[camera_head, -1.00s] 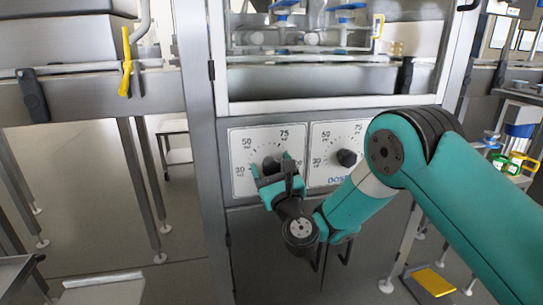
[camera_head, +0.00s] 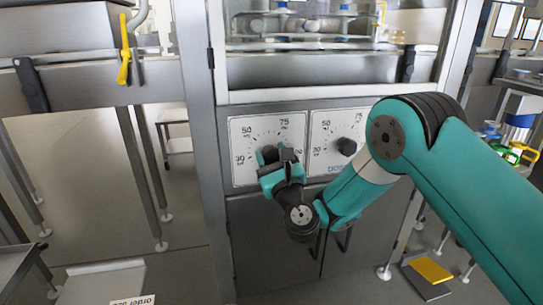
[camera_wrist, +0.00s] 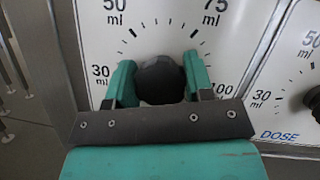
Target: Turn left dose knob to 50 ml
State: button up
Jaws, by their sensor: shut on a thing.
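The left dose knob (camera_wrist: 160,80) is round and black, in the middle of a white dial plate (camera_wrist: 150,32). The plate also shows in the head view (camera_head: 238,178), with 30 ml at left, 50 ml upper left, 75 ml upper right and 100 at right. My teal gripper (camera_wrist: 160,78) has one finger on each side of the knob and is shut on it. In the head view my gripper (camera_head: 275,155) covers most of the knob. Which mark the knob points to cannot be told.
A second dial with a black knob (camera_head: 347,146) and the word DOSE is just right of the left dial, partly behind my arm. A glazed chamber (camera_head: 315,70) lies above. A yellow handle (camera_head: 124,50) hangs at the left.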

jog(key=shift+f+n+g+y, duration=0.1)
jog(key=shift+n+g+y, duration=0.3)
jog(key=shift+n, duration=0.8)
jog(key=shift+n+y, duration=0.4)
jog(key=shift+n, duration=0.1)
jog(key=shift+s+a+r+g, duration=0.15)
jog(key=shift+a+r+g, duration=0.05)
jog(key=shift+r+g, duration=0.1)
jog(key=s+a+r+n, duration=0.1)
jog(key=s+a+n+y+p, duration=0.1)
jog(key=shift+s+a+r+n+g+y, duration=0.1)
jog(key=shift+a+r+n+g+y, duration=0.1)
jog(key=shift+r+n+g+y, duration=0.15)
jog(key=s+a, duration=0.1)
jog(key=s+a+n+g+y, duration=0.1)
jog(key=a, duration=0.1)
jog(key=shift+s+n, duration=0.15)
jog(key=shift+n, duration=0.1)
jog(key=c, duration=0.4)
jog(key=o, duration=0.4)
jog(key=shift+s+a+f, duration=0.1)
jog(key=shift+a, duration=0.2)
jog(key=shift+c, duration=0.2)
jog(key=o, duration=1)
jog(key=shift+d, duration=0.2)
jog(key=shift+c, duration=0.2)
jog(key=shift+f+b, duration=0.1)
jog(key=shift+b, duration=0.2)
